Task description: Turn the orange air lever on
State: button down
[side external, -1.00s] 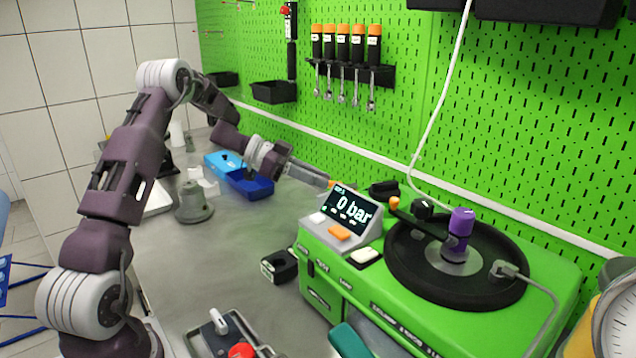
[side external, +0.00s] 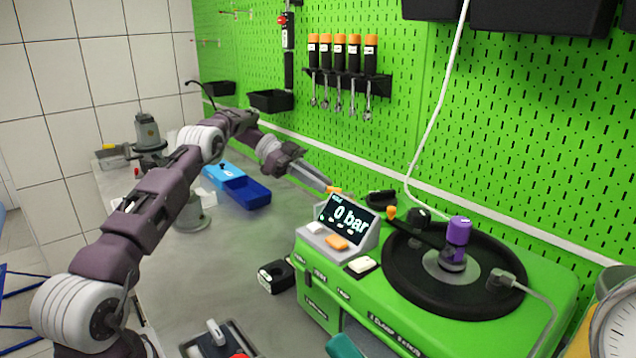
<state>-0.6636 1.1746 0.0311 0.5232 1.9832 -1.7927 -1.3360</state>
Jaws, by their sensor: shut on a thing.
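The orange air lever (side external: 334,190) shows as a small orange piece at the back left of the green testbench (side external: 325,300), just behind the display (side external: 347,216). My gripper (side external: 328,188) reaches it from the left with its long fingers and is shut on it. The fingertips and the display hide most of the lever, so its angle cannot be told. The display reads 0 bar.
A black round plate (side external: 405,275) with a purple-topped clamp (side external: 459,232) sits on the bench. An orange-tipped black arm (side external: 391,213) is near it. A black block (side external: 275,275) lies beside the bench.

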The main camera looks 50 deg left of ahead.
jog(key=shift+d+r, duration=0.1)
jog(key=shift+d, duration=0.05)
jog(key=c, duration=1.4)
grip_release()
jog(key=shift+o, duration=0.2)
notch_tip(320, 180, up, 10)
jog(key=shift+c, duration=0.5)
